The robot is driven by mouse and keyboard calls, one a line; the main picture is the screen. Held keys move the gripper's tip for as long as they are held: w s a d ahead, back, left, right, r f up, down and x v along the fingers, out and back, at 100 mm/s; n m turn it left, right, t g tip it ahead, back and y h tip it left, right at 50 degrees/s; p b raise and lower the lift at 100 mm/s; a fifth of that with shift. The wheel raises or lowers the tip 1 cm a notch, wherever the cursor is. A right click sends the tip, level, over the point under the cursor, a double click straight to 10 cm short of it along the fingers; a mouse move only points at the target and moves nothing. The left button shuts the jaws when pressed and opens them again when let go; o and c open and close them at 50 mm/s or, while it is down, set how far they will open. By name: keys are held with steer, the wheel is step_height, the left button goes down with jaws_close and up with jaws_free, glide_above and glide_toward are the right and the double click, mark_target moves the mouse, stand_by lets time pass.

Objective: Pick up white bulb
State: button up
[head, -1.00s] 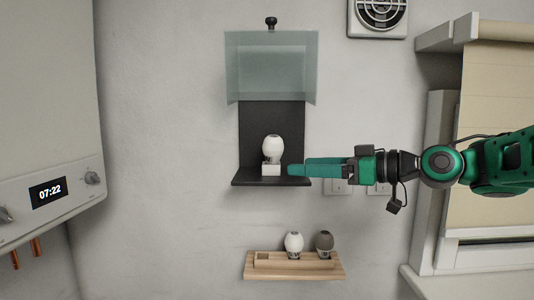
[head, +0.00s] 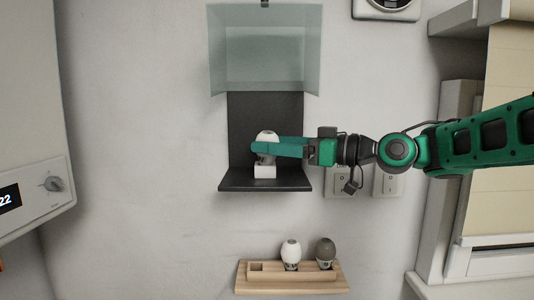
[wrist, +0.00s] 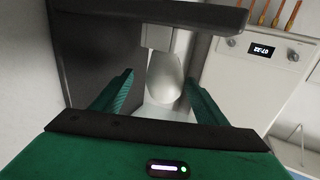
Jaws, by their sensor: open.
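A white bulb (head: 267,135) stands upright in a small white socket block (head: 265,172) on the black shelf (head: 290,183). My gripper (head: 257,148) reaches in from the right at the bulb's height, and its green finger covers the bulb's middle in the head view. In the wrist view the white bulb (wrist: 165,78) shows between the two spread green fingers (wrist: 158,98), with gaps on both sides. My gripper is open. A second white bulb (head: 291,252) and a grey bulb (head: 326,250) stand in the wooden rack (head: 292,287) below.
A translucent raised cover (head: 262,50) hangs above the shelf. Wall sockets (head: 387,183) are right of the shelf, under my arm. A boiler panel (head: 30,200) is at the left. The wall between shelf and rack is clear.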

steer(key=shift+s+x, duration=0.15)
steer(key=shift+x, duration=1.2)
steer(key=shift+s+x, duration=0.1)
steer(key=shift+x, duration=1.2)
steer(key=shift+a+f, duration=0.1)
steer(key=shift+f, duration=0.1)
steer(key=c, duration=1.2)
